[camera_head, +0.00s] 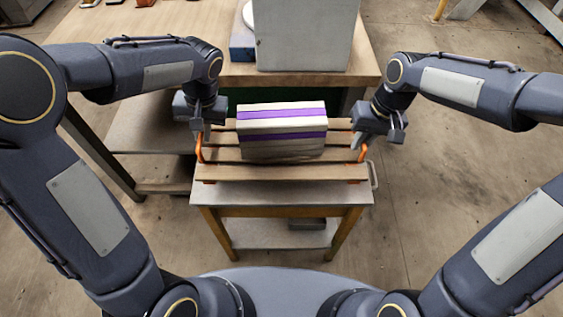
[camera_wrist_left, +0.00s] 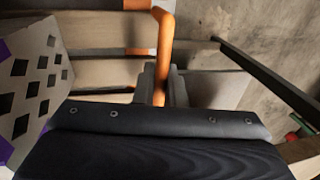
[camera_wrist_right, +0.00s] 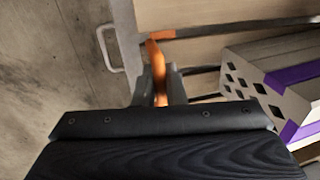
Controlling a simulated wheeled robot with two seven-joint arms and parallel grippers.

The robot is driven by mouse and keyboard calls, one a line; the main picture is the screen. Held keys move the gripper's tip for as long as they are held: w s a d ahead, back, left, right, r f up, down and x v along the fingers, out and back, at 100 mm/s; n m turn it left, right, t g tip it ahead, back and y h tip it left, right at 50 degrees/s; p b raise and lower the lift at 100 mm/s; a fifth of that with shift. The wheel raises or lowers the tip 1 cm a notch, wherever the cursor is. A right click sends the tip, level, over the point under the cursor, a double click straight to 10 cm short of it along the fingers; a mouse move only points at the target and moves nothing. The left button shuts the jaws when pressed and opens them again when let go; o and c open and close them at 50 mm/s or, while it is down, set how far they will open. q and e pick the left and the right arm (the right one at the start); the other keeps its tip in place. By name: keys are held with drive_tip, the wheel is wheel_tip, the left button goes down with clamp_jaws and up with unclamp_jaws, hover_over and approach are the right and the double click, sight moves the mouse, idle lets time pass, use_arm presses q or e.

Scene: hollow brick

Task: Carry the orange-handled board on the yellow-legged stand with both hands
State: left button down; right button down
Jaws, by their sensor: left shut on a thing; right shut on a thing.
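The slatted wooden board (camera_head: 215,172) lies over the top of the yellow-legged stand (camera_head: 280,194). It has an orange handle at each end. A hollow brick (camera_head: 282,130) with purple bands sits on the board's middle; its diamond-shaped holes show in both wrist views. My left gripper (camera_head: 200,132) is shut on the left orange handle (camera_wrist_left: 164,45), which runs between its fingers in the left wrist view. My right gripper (camera_head: 366,138) is shut on the right orange handle (camera_wrist_right: 156,65). I cannot tell whether the board touches the stand.
A wooden table (camera_head: 170,50) stands behind, carrying a large grey box (camera_head: 305,35) and a blue item (camera_head: 242,45). A lower grey bench (camera_head: 145,125) is on the left. The stand has a side handle (camera_wrist_right: 108,48). Open concrete floor (camera_head: 450,150) lies to the right.

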sight(359, 152)
use_arm(q)
drive_tip(key=shift+f, duration=0.1)
use_arm(e)
drive_tip(key=shift+f, duration=0.1)
